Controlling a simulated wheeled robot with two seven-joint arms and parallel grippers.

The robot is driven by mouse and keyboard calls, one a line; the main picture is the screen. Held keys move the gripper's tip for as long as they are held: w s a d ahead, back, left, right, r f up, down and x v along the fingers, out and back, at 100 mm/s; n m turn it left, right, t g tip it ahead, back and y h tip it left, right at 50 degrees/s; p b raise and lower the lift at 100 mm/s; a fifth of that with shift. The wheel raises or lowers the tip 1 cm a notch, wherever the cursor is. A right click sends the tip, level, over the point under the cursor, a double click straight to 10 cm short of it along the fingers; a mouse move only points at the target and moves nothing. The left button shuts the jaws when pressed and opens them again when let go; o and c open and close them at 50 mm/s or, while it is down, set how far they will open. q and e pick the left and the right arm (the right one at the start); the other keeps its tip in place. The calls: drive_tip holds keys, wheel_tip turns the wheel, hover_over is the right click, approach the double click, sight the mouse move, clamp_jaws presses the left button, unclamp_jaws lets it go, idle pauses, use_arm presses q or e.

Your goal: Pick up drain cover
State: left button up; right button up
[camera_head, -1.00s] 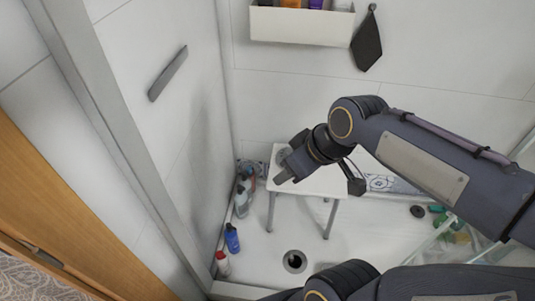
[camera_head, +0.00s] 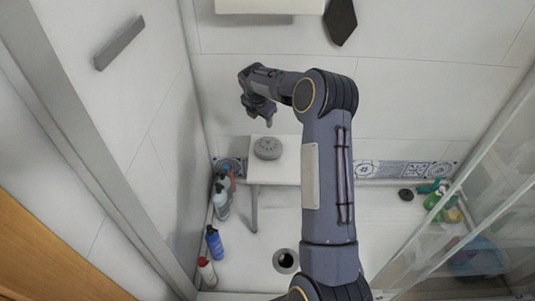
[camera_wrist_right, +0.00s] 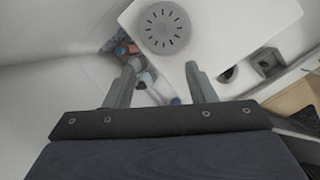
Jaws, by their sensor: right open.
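The drain cover (camera_head: 267,148) is a round grey disc with dark slots, lying on the white stool (camera_head: 288,172). It also shows near the top of the right wrist view (camera_wrist_right: 165,28). My right gripper (camera_head: 268,122) is above the stool, and no contact with the cover shows. In the right wrist view its two fingers (camera_wrist_right: 158,68) are spread with nothing between them, and the cover lies beyond the fingertips. The open drain hole (camera_head: 286,260) is in the shower floor in front of the stool. My left gripper is not in view.
Bottles stand along the left wall, including a blue one (camera_head: 214,243) and a white one with a red cap (camera_head: 207,271). A dark disc (camera_head: 406,194) and green bottles (camera_head: 436,198) are at the right. A glass panel (camera_head: 455,215) bounds the right side. A wall shelf (camera_head: 268,5) is above.

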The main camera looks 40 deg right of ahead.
sight(268, 138)
drive_tip(key=w+d+f+n, duration=0.1)
drive_tip(key=d+f, duration=0.1)
drive_tip(key=f, duration=0.3)
drive_tip(key=w+d+f+n+b, duration=0.1)
drive_tip(key=f, duration=0.4)
drive_tip(key=w+d+f+b, duration=0.1)
drive_tip(key=d+f, duration=0.1)
drive_tip(key=f, duration=0.3)
drive_tip(key=shift+w+d+n+g+h, duration=0.3)
drive_tip(key=shift+n, duration=0.1)
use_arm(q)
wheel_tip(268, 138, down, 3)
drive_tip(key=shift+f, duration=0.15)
use_arm(e)
drive_tip(key=shift+c, duration=0.4)
drive_tip(key=shift+r, duration=0.1)
clamp_jaws()
